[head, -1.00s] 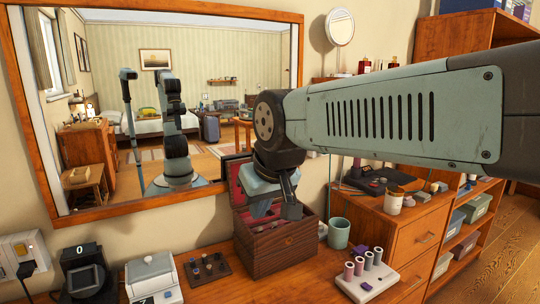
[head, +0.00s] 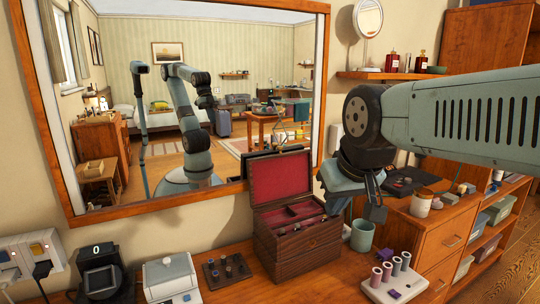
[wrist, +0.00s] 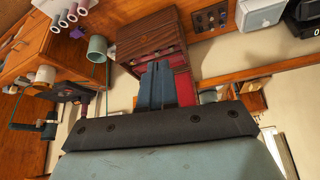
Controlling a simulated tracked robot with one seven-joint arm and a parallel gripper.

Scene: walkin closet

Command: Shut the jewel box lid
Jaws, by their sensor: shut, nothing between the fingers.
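The dark wooden jewel box (head: 298,248) stands on the dresser top below the mirror. Its red-lined lid (head: 280,176) is raised, standing up at the back next to the mirror frame. The open inside shows red compartments with small items. My gripper (head: 374,211) is shut and empty, to the right of the box in the head view and apart from the lid. In the wrist view my closed fingers (wrist: 156,68) overlap the box (wrist: 150,36) and its red lining (wrist: 184,86); their exact distance from it cannot be told.
A green cup (head: 362,236) stands close to the box's right side. A white holder with several rolls (head: 393,290) is at front right. A dark tray (head: 226,270) and a white box (head: 168,280) are at left. The mirror (head: 200,110) rises behind.

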